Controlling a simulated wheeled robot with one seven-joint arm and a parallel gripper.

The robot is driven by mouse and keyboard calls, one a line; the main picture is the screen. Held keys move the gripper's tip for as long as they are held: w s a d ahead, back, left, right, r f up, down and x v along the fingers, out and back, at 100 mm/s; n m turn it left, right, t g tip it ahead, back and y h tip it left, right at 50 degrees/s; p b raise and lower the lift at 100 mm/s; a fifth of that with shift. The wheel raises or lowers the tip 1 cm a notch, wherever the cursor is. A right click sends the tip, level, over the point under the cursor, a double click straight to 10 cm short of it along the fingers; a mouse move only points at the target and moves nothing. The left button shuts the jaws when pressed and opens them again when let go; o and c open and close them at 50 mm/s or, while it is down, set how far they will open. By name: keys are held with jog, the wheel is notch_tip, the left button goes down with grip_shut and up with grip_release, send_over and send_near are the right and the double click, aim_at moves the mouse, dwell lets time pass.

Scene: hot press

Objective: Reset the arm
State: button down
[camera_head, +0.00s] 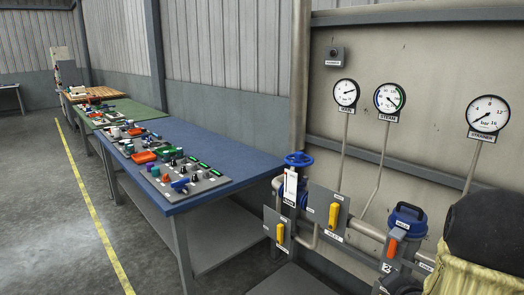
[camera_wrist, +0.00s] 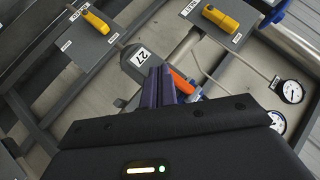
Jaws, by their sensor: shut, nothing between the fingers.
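My gripper (camera_wrist: 159,88) shows in the wrist view with its two dark blue fingers close together, shut and empty. It points toward a grey box marked 27 (camera_wrist: 140,57) and an orange handle (camera_wrist: 182,82), partly hidden behind the fingers. I cannot tell whether the fingers touch either. In the head view, the orange handle (camera_head: 392,247) stands at the lower right, beside my arm, which fills the right corner. The fingers cannot be made out there.
Yellow handles (camera_head: 334,215) and (camera_head: 280,233) sit on grey plates left of the orange handle. A blue valve wheel (camera_head: 298,160), a blue-lidded unit (camera_head: 407,219) and round gauges (camera_head: 389,97) are nearby. A blue table (camera_head: 215,150) stands left, with open floor (camera_head: 45,200) beyond.

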jog(key=s+a+n+g+y, duration=0.1)
jog(key=s+a+n+g, duration=0.5)
jog(key=a, duration=0.5)
jog(key=s+a+n+g+y, duration=0.1)
jog(key=s+a+n+g, duration=0.2)
jog(key=s+a+n, duration=0.6)
notch_tip(320, 180, up, 20)
jog(key=w+a+m+p, duration=0.1)
jog(key=a+m+p, duration=0.1)
jog(key=p, duration=1.9)
jog(key=shift+a+r+m, duration=0.2)
jog(key=shift+a+m, duration=0.05)
jog(key=shift+m, duration=0.35)
jog(key=shift+f, duration=0.1)
